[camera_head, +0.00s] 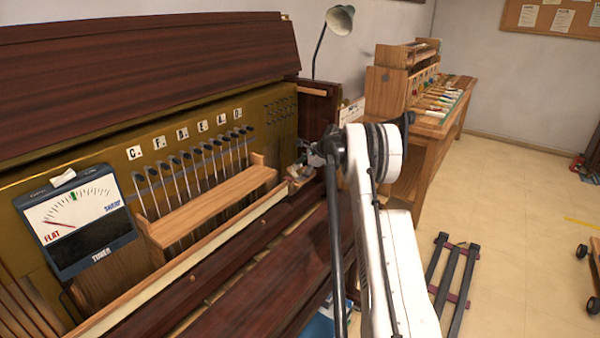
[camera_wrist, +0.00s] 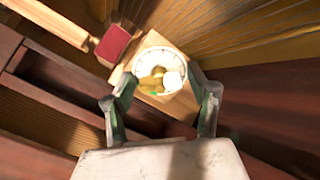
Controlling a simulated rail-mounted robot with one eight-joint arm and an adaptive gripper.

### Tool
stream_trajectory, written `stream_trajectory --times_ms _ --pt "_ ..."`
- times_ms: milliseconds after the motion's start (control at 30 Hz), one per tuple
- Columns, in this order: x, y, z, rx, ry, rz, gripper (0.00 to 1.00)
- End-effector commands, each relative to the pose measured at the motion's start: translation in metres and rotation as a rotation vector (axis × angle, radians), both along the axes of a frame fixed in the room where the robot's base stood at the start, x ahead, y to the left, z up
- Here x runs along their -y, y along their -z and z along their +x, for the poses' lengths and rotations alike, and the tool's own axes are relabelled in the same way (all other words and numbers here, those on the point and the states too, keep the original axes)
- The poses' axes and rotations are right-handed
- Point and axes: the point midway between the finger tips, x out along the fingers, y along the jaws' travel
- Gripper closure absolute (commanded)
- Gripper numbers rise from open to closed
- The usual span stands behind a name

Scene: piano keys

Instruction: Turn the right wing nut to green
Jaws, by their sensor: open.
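In the wrist view, a round white dial (camera_wrist: 139,64) with tick marks sits on a pale wooden block (camera_wrist: 186,103). A brass-coloured wing nut (camera_wrist: 149,82) is at its middle, with a bright pale patch on its right side. A small green mark shows at the dial's lower edge. My gripper (camera_wrist: 162,77) is open, its two fingers apart on either side of the dial, with nothing held. I cannot tell how far the fingertips are above the nut.
A tuner meter (camera_head: 75,222) stands at the left; its red needle points to FLAT and a green mark sits at the top of its scale. Tuning pins and a wooden rail (camera_head: 215,205) line the piano. A red block (camera_wrist: 114,43) is close to the dial.

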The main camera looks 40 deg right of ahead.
Motion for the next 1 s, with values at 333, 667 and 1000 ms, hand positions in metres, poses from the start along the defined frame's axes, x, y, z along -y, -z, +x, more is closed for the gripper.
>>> stream_trajectory --times_ms 333,667,1000 --pt "-0.0003 0.0016 0.0014 0.0 0.0 0.0 0.46" --pt "0.0008 -0.0028 -0.0022 0.0 0.0 0.0 0.46" --pt "0.0018 -0.0067 -0.0055 0.0 0.0 0.0 0.46"
